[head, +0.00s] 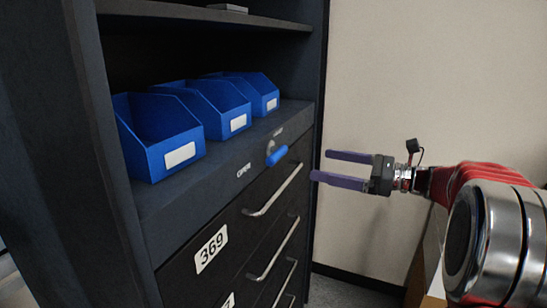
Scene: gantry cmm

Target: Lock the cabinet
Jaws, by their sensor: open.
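The dark cabinet (205,196) fills the left and middle of the head view. A blue lock handle (277,156) sits on its front face, below the shelf edge and above the top drawer's bar handle. A small grey fitting shows just above the blue handle. My gripper (318,166) is open and empty, with two purple fingers pointing left toward the cabinet. The fingertips appear to the right of the blue handle, apart from it in the picture; the depth between them is hard to judge.
Three blue bins (158,135) with white labels stand on the shelf. Several drawers with bar handles (272,192) lie below; one carries the label 369 (211,249). A plain wall (435,75) stands behind my gripper. A brown and white box (428,262) is at the lower right.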

